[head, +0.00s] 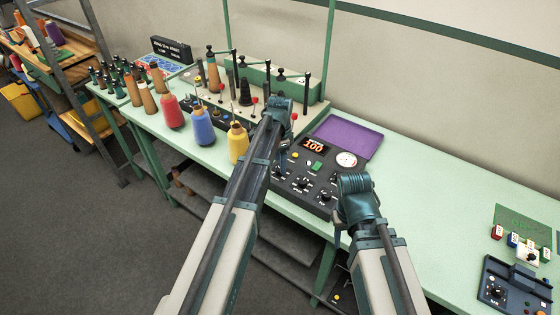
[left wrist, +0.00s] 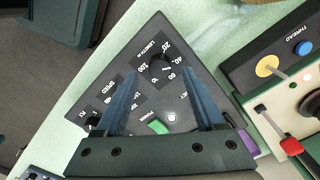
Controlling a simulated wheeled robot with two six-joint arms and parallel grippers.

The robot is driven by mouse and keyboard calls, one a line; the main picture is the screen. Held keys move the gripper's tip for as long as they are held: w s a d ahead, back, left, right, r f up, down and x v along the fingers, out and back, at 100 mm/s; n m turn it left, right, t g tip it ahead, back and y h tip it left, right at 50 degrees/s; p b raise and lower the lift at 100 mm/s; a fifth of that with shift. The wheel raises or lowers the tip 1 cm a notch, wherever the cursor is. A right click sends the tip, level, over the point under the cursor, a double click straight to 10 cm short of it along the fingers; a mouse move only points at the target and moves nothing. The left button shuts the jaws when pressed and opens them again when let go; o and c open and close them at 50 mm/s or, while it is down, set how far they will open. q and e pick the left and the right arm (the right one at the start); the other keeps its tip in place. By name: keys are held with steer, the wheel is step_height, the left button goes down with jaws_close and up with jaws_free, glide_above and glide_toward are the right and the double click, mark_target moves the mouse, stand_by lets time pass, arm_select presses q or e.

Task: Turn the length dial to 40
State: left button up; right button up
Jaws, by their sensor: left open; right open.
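The dark control panel (head: 292,187) lies on the green table, its display (head: 313,144) lit and seeming to read 100. In the left wrist view, the black length dial (left wrist: 161,68) sits near the panel's corner, ringed by white numbers. Its white mark points to the right, around the 40 and 60 side; the exact reading is unclear. My left gripper (left wrist: 160,78) is open above the panel, with its fingers on either side of the dial in the picture; no contact is visible. My right gripper (head: 350,218) is over the panel's right side, fingertips mostly hidden, apart from the dials.
A speed dial (left wrist: 93,117) and a green button (left wrist: 157,127) are on the same panel. Yarn cones, such as the yellow one (head: 238,145), and red-knobbed posts stand to the left. A purple tray (head: 347,136) lies behind. The table to the right is clear up to another small device (head: 515,285).

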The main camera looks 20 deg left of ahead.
arm_select(q)
step_height(320, 180, up, 11)
steer(key=p, duration=1)
arm_select(e)
step_height(320, 180, up, 11)
arm_select(q)
steer(key=shift+s+f, duration=0.1)
arm_select(e)
steer(key=shift+f, duration=0.1)
arm_select(q)
steer(key=s+d+f+n+b, duration=0.2)
steer(key=s+d+f+b, duration=0.1)
steer(key=s, duration=0.5)
steer(key=s+d+f+n+b, duration=0.3)
steer(key=s+d, duration=0.3)
steer(key=s, duration=0.2)
steer(key=s+d+f+n+y+b, duration=0.1)
steer(key=s+d+f+b, duration=0.3)
steer(key=s, duration=0.4)
steer(key=shift+d+n, duration=0.2)
steer(key=shift+n, duration=0.6)
arm_select(e)
step_height(320, 180, down, 10)
arm_select(q)
steer(key=shift+s, duration=0.1)
arm_select(e)
steer(key=shift+f, duration=0.1)
